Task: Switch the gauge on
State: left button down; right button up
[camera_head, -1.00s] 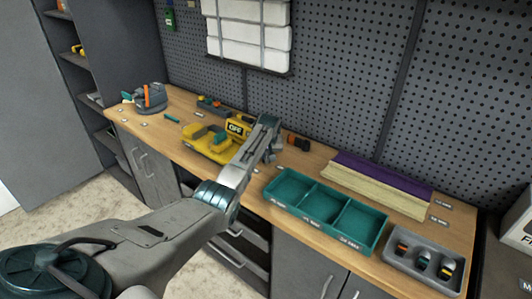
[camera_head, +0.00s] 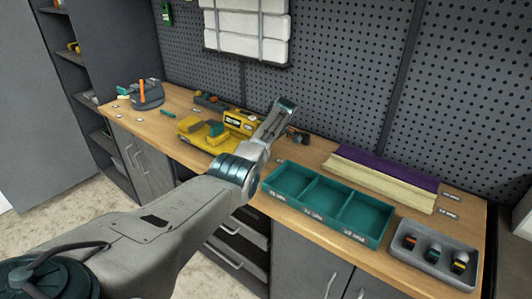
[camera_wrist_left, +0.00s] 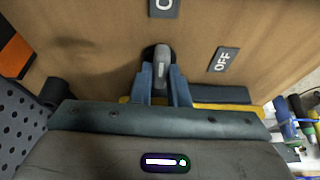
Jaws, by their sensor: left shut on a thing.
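The gauge (camera_head: 238,121) is a yellow unit with a small display, on the back of the wooden bench in the head view. Its display text is too small to read. In the left wrist view, a grey switch lever (camera_wrist_left: 162,54) stands in a dark round base on a wooden surface. An OFF label (camera_wrist_left: 223,60) is to its right. Another label (camera_wrist_left: 164,7) is cut off at the top edge. My left gripper (camera_wrist_left: 161,80) is shut on the lever, one blue-grey finger on each side.
A teal three-compartment tray (camera_head: 283,201), boards (camera_head: 385,178) and a grey holder (camera_head: 415,258) are on the right. A pegboard (camera_head: 350,70) rises behind the bench.

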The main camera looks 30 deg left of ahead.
pick_arm(q)
jog(key=shift+n, duration=0.3)
pick_arm(e)
jog(key=shift+f, duration=0.45)
jog(key=shift+w, duration=0.1)
pick_arm(q)
jog(key=c, duration=1.4)
grip_release()
